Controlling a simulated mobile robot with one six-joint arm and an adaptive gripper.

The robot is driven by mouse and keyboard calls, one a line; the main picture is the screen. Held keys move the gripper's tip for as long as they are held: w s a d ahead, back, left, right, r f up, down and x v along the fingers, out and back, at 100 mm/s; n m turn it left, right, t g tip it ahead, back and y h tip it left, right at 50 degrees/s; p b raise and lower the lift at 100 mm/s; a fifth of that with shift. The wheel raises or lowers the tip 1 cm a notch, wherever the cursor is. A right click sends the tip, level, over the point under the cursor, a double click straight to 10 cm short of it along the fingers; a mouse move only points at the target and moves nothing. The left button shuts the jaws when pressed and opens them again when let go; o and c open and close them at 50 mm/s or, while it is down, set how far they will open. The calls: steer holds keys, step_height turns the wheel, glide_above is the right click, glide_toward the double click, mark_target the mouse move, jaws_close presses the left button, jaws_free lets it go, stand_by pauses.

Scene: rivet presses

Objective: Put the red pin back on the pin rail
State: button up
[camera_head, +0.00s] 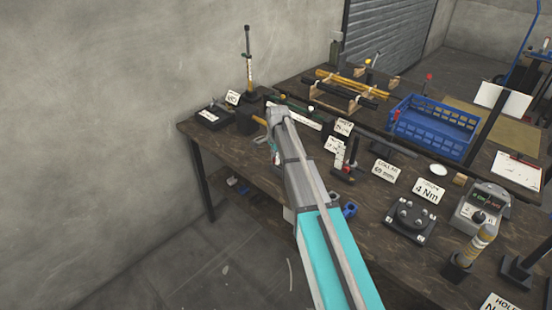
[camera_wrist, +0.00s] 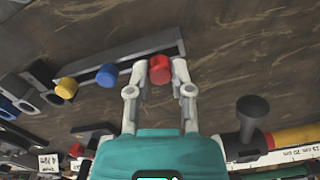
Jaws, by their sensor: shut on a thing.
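The red pin (camera_wrist: 159,69) is between the two fingertips of my gripper (camera_wrist: 158,72) in the wrist view, and the gripper is shut on it. The pin's round red head faces the camera. The grey pin rail (camera_wrist: 140,52) runs behind it. A blue pin (camera_wrist: 107,75) and a yellow pin (camera_wrist: 67,87) stand in a row along the rail, left of the red one. The red pin lines up with this row near the rail's right end. I cannot tell whether it is seated. In the head view my arm hides the red pin and the rail.
A dark cup-topped tool (camera_wrist: 252,115) and a red-yellow handle (camera_wrist: 300,135) lie right of my gripper in the wrist view. In the head view, a blue crate (camera_head: 433,128), a torque tester (camera_head: 482,205) and several labelled stands crowd the wooden table (camera_head: 345,220).

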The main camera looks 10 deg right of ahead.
steer(key=shift+f+b, duration=0.65)
steer(key=shift+f, duration=0.1)
steer(key=o, duration=0.9)
steer(key=shift+r, duration=0.2)
